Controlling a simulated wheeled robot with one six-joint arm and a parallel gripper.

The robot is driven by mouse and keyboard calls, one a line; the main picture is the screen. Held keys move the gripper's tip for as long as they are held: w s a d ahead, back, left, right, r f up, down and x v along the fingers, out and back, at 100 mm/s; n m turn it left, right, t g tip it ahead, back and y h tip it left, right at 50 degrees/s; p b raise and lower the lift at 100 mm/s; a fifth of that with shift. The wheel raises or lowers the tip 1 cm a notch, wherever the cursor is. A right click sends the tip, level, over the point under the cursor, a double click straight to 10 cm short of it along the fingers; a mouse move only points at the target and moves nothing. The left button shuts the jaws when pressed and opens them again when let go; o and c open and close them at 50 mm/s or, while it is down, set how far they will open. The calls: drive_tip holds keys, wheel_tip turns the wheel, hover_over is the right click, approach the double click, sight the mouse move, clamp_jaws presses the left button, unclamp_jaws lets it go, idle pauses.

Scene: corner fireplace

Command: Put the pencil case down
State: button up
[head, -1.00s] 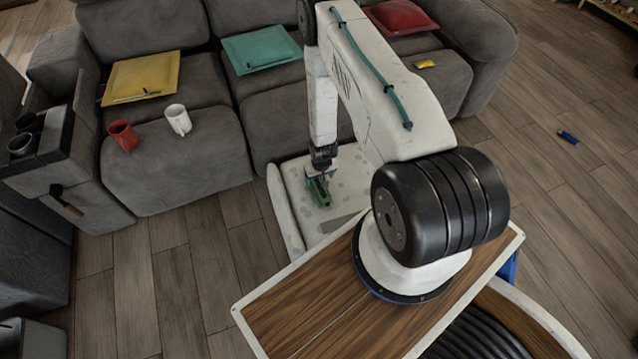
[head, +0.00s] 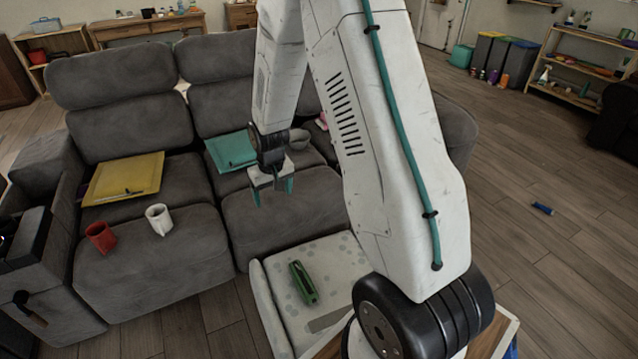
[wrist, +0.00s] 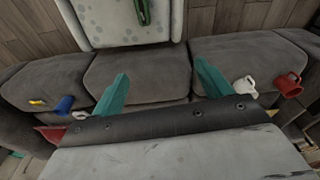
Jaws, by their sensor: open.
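The green pencil case (head: 303,282) lies on a pale, grey-spotted tray (head: 335,262) in front of the sofa. It also shows at the top edge of the wrist view (wrist: 143,12), partly cut off. My gripper (head: 273,192) is open and empty, raised well above and behind the case, in front of the sofa seats. Its two teal fingers stand wide apart in the wrist view (wrist: 162,88), with nothing between them. The case is apart from the fingers.
The grey sofa (head: 150,270) stands close behind the tray. On it are a red mug (head: 101,237), a white mug (head: 159,219), a yellow folder (head: 125,180) and a teal folder (head: 232,150). A blue object (head: 542,208) lies on open floor at right.

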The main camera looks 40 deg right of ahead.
drive_tip(key=s+a+r, duration=0.2)
drive_tip(key=s+r, duration=0.2)
drive_tip(key=r, duration=0.3)
drive_tip(key=s+a+r+n, duration=0.1)
drive_tip(key=s+a+r, duration=0.15)
drive_tip(key=r, duration=0.35)
drive_tip(key=s+a+r, duration=0.2)
drive_tip(key=s+r, duration=0.3)
drive_tip(key=r, duration=0.2)
drive_tip(key=s+a+r, duration=0.1)
drive_tip(key=s+r, duration=0.1)
drive_tip(key=s, duration=0.4)
drive_tip(key=s+a+r, duration=0.2)
drive_tip(key=s+r, duration=0.1)
drive_tip(key=s, duration=0.4)
drive_tip(key=s+a+r+n, duration=0.1)
drive_tip(key=s+r, duration=0.2)
drive_tip(key=s, duration=0.3)
drive_tip(key=shift+s+a+r, duration=0.2)
drive_tip(key=shift+s+r, duration=0.05)
drive_tip(key=shift+s, duration=0.1)
